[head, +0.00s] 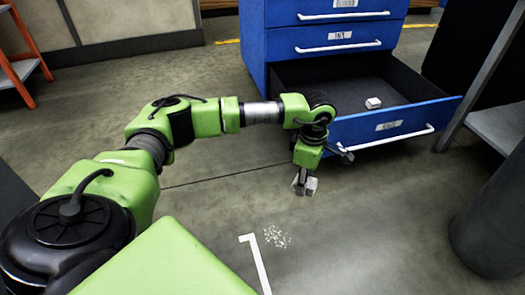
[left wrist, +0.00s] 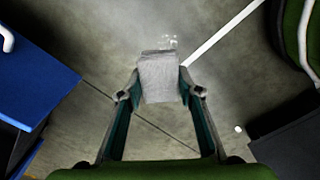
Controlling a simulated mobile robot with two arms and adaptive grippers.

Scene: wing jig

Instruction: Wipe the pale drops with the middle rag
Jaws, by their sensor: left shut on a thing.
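My left gripper (head: 304,180) hangs above the floor in front of the open drawer. It is shut on a pale grey folded rag (head: 311,185). In the left wrist view the rag (left wrist: 158,72) sits between both fingers of the gripper (left wrist: 155,94). The pale drops (head: 276,236) are a patch of small white specks on the floor, below and slightly left of the gripper in the head view. In the left wrist view the drops (left wrist: 170,40) show just past the rag's far edge, partly hidden by it. The rag appears held above the floor. My right gripper is not in view.
A blue cabinet (head: 257,50) has its bottom drawer (head: 395,124) pulled out, with a small white folded item (head: 373,103) inside. A white floor line (head: 256,262) runs beside the drops. An orange stool (head: 22,60) stands far left. The floor around the drops is clear.

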